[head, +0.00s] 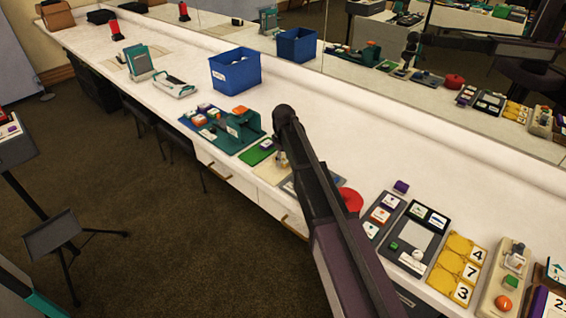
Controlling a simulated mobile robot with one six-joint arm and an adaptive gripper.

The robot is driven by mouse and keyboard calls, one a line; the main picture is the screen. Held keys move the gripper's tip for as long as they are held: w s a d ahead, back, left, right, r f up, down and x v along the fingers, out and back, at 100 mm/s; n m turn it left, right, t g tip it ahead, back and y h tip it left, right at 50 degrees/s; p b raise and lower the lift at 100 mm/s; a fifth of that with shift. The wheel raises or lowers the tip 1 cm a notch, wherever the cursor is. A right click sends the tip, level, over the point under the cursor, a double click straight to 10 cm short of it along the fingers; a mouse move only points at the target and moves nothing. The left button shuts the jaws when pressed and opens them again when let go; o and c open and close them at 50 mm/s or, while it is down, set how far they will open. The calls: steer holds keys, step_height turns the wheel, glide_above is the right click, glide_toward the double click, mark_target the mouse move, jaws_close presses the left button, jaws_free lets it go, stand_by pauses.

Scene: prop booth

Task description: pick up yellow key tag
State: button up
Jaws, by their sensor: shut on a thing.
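My arm reaches up across the counter from the bottom of the head view, and its end bends down near the small beige device. My gripper (280,149) is mostly hidden behind my own arm, just above the beige device (281,160). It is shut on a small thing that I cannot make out. I cannot pick out a yellow key tag for certain. The mirror also shows my arm end pointing down, too small to show what the jaws hold.
The white counter (190,60) runs along a mirror. A blue bin (236,69) and a teal fixture (232,131) stand left of my arm. A red round thing (351,199), a grey panel (413,240) and a yellow number board (456,263) lie right. Bare counter lies behind my arm.

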mark_target(284, 162)
steer(key=shift+r, duration=0.1)
stand_by(0.3)
step_height(284, 162, up, 3)
steer(key=p, duration=0.3)
steer(key=shift+r, duration=0.1)
steer(key=shift+s+r+p, duration=0.25)
steer(key=shift+r+p, duration=0.05)
steer(key=shift+p, duration=0.25)
steer(key=s+d, duration=0.1)
steer(key=s, duration=0.4)
steer(key=s+d, duration=0.1)
steer(key=s, duration=0.4)
steer(key=s+d+r+p, duration=0.1)
steer(key=s, duration=0.4)
steer(key=shift+s, duration=0.15)
steer(key=shift+w+d+r, duration=0.2)
steer(key=shift+w+d, duration=0.3)
steer(key=w+d+r+p, duration=0.1)
steer(key=w+d, duration=0.1)
steer(key=d, duration=0.1)
steer(key=w+d+p, duration=0.1)
steer(key=w+d, duration=0.1)
steer(key=d, duration=0.2)
steer(key=w+d+r+p, duration=0.1)
steer(key=w+d, duration=0.2)
steer(key=d, duration=0.1)
steer(key=shift+r, duration=0.3)
steer(key=shift+f, duration=0.1)
